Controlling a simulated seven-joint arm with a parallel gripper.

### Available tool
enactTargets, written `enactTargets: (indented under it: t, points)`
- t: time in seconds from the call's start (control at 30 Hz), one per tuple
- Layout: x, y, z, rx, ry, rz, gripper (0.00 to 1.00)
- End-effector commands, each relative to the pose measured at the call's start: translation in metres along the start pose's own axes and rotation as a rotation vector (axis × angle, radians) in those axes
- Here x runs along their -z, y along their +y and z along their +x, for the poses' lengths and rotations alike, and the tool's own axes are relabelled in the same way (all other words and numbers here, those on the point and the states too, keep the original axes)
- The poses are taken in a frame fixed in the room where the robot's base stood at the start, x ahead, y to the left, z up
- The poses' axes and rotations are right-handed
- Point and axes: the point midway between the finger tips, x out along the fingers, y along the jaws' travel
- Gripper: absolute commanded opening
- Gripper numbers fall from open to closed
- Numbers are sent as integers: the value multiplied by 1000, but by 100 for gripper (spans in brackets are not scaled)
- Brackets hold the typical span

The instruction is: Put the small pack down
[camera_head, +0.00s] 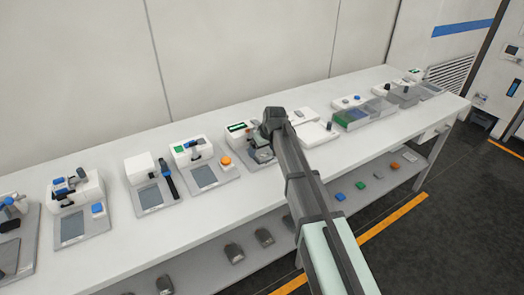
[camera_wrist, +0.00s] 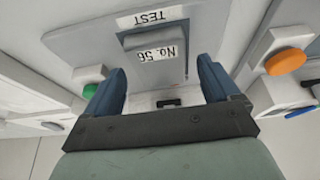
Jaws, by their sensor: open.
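A small grey pack (camera_wrist: 145,41) with a "No. 56" label appears upside down in the wrist view. It seems to rest on a grey plate (camera_wrist: 85,42) that carries a "TEST" label (camera_wrist: 145,18). My gripper (camera_wrist: 161,65) is open, its two blue fingers on either side of the pack's near end, with gaps visible. I cannot tell how far above the plate the fingertips are. In the head view the end of my arm is over a station (camera_head: 262,154) at the middle of the bench, and it hides the fingers and most of that station.
The white bench (camera_head: 120,228) holds several stations with grey plates. An orange button (camera_wrist: 286,61) and a green button (camera_wrist: 91,91) flank the gripper. A divided bin (camera_head: 362,113) stands to the right. A lower shelf (camera_head: 385,180) holds small coloured blocks.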

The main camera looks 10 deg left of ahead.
Motion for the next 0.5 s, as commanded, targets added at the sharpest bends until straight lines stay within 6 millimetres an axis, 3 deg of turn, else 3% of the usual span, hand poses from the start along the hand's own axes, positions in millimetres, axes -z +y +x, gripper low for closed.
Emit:
enactTargets:
  t: [0.5]
  points:
    - [-1, 0, -86, 0, 2, 0, 89]
